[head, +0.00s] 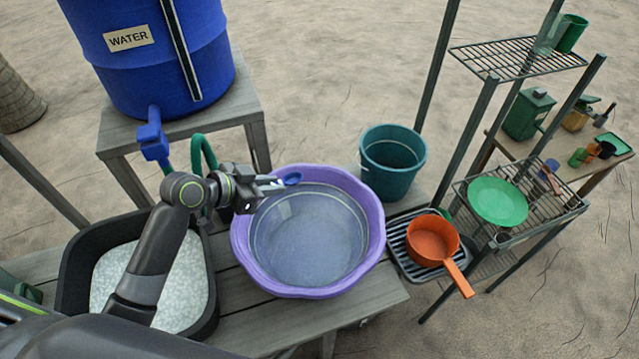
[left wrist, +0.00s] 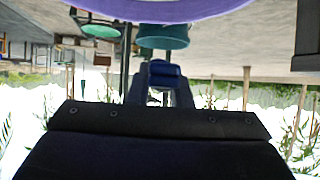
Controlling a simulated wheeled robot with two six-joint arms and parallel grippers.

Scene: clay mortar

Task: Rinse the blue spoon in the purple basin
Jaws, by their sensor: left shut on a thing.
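The purple basin (head: 372,205) stands on a grey wooden bench, with what looks like clear water inside. My left gripper (head: 277,184) is shut on the blue spoon (head: 292,178), over the basin's back-left rim. The spoon's bowl shows just past the fingertips, above the inside of the basin; I cannot tell whether it touches the water. In the left wrist view the fingers (left wrist: 163,85) are together with a blue part at their tips, and the basin's purple rim (left wrist: 165,9) crosses the top. My right gripper does not show.
A blue water barrel (head: 150,60) with a tap stands behind on a stand. A black tub (head: 72,270) of white grains is left of the basin. A teal bucket (head: 392,185) and an orange pan (head: 430,240) on a black rack are to the right. A metal shelf holds a green plate (head: 497,201).

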